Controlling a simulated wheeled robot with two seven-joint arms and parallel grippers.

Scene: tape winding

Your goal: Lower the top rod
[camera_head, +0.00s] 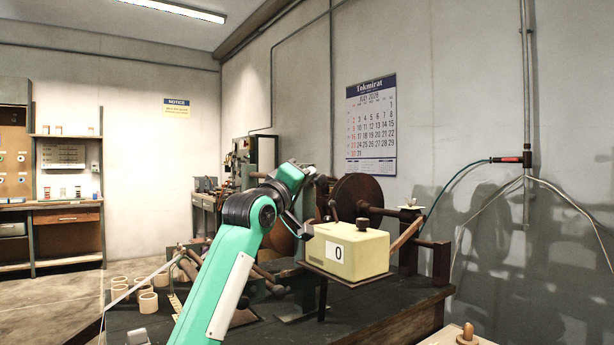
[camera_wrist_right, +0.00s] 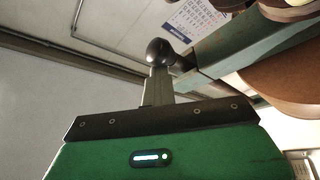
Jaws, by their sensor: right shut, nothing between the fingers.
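My right arm rises from the bottom of the head view, and its gripper (camera_head: 303,230) is partly hidden by the wrist, close to the left side of a cream box marked 0. In the right wrist view the shut, empty fingers (camera_wrist_right: 158,85) point at a black ball knob (camera_wrist_right: 159,50) and overlap it; I cannot tell whether they touch. A green bar (camera_wrist_right: 225,52) runs beside the knob. A brown rod (camera_head: 390,211) sticks out right of a dark disc (camera_head: 357,196) at the machine's top. Which rod is the top one is not clear. My left gripper is not in view.
Several tape rolls (camera_head: 148,302) lie on the dark table (camera_head: 375,318). A wall calendar (camera_head: 371,125) hangs behind the machine. The air above the box is mostly free.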

